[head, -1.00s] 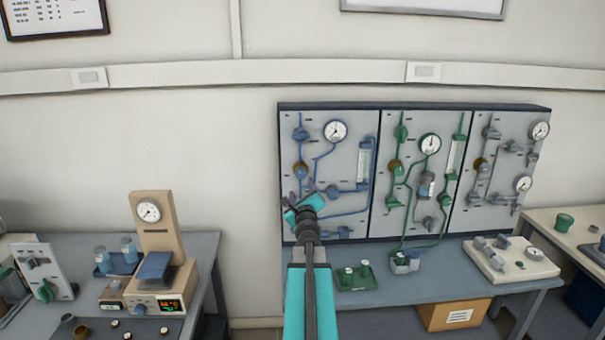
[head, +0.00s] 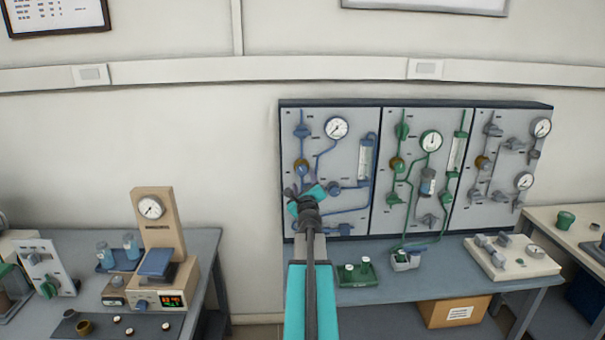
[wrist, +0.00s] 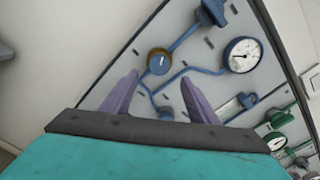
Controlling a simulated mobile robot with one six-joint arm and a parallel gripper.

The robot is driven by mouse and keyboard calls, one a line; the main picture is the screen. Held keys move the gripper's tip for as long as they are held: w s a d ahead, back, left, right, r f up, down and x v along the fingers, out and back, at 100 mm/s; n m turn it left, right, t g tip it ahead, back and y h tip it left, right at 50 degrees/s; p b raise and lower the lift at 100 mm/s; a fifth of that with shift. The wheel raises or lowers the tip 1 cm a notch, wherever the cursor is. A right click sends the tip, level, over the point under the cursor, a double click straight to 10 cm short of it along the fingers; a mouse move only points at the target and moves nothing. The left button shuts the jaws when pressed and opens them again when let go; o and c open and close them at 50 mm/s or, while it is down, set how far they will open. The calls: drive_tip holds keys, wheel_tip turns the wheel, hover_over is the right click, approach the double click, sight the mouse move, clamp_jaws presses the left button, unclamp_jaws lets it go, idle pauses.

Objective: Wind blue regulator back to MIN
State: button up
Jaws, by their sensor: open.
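The blue regulator (head: 301,166) is a round knob with a brass-brown ring and blue centre on the blue line of the left panel. In the wrist view the regulator (wrist: 159,63) shows a white mark on its blue face, between and beyond the fingertips. My gripper (head: 295,192) is just below it in the head view. In the wrist view my gripper (wrist: 160,80) has its two purple fingers spread, with nothing between them. Whether the fingers touch the knob cannot be told. The scale and MIN mark are too small to read.
A blue valve (head: 302,131) is above the regulator and a white dial gauge (head: 336,128) is to its upper right. Blue pipes run close around it. The green-line panel (head: 420,205) is to the right. A green tray (head: 357,282) stands on the bench below.

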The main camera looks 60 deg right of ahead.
sight(302, 171)
drive_tip(key=shift+x, duration=5.05)
drive_tip(key=c, duration=1)
drive_tip(key=shift+a, duration=0.25)
drive_tip(key=shift+c, duration=0.2)
drive_tip(key=shift+d+r, duration=0.1)
drive_tip(key=shift+d, duration=0.05)
